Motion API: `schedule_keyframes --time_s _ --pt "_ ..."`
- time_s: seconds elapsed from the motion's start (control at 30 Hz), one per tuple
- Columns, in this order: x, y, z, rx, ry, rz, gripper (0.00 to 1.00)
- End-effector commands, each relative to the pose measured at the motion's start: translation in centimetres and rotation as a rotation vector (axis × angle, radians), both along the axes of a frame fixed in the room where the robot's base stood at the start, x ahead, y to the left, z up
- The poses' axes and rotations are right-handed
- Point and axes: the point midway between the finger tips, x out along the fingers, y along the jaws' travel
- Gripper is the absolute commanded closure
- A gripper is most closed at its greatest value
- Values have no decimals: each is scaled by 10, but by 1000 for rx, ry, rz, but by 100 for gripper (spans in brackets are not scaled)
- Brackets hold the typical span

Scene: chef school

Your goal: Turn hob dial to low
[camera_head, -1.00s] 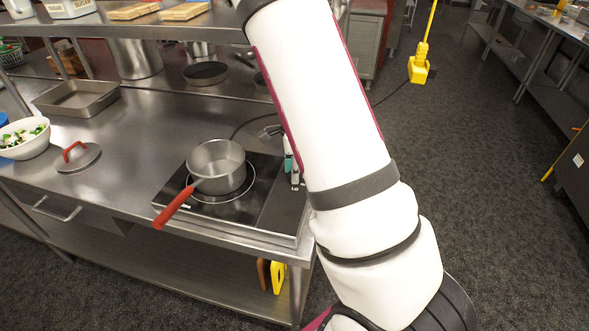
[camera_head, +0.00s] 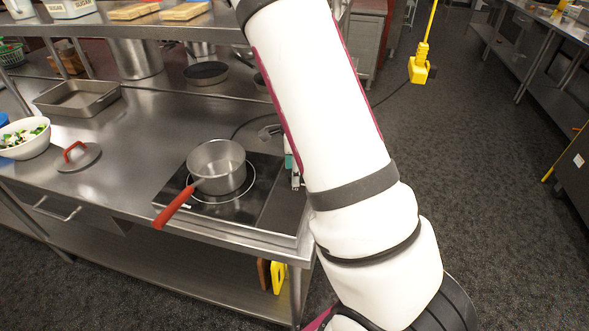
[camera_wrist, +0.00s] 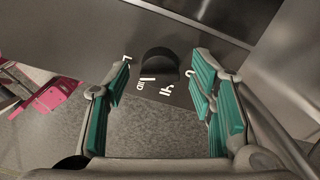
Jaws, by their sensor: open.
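The black hob dial (camera_wrist: 160,64) shows in the wrist view, with white marks around it that include MID and HI; which mark it points to is hard to tell. My gripper (camera_wrist: 163,70) is open, with its teal-padded fingers on either side of the dial. A gap shows between the dial and each finger pad. The hob (camera_head: 268,212) is a black glass plate on the steel counter. In the head view my arm hides the dial, and only a small part of my gripper (camera_head: 291,168) shows beside the hob's right edge.
A steel pot (camera_head: 219,168) with a red handle stands on the hob's ring, left of my gripper. A lid (camera_head: 80,160), a white bowl (camera_head: 25,148) of food and a metal tray (camera_head: 75,98) sit further left. A shelf (camera_head: 150,30) runs above the counter's back.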

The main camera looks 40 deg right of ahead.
Motion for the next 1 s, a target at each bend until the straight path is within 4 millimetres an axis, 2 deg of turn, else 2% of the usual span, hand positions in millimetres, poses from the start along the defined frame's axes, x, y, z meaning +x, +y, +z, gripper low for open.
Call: schedule_keyframes --time_s 0.17,0.4,0.6,0.8,1.0 --pt "2 1 18 -1 -4 3 50" --pt "1 0 67 -2 -6 3 50" --pt "1 0 101 0 -4 1 50" --pt "1 0 117 0 -2 0 50" --pt "0 0 119 0 0 -1 50"
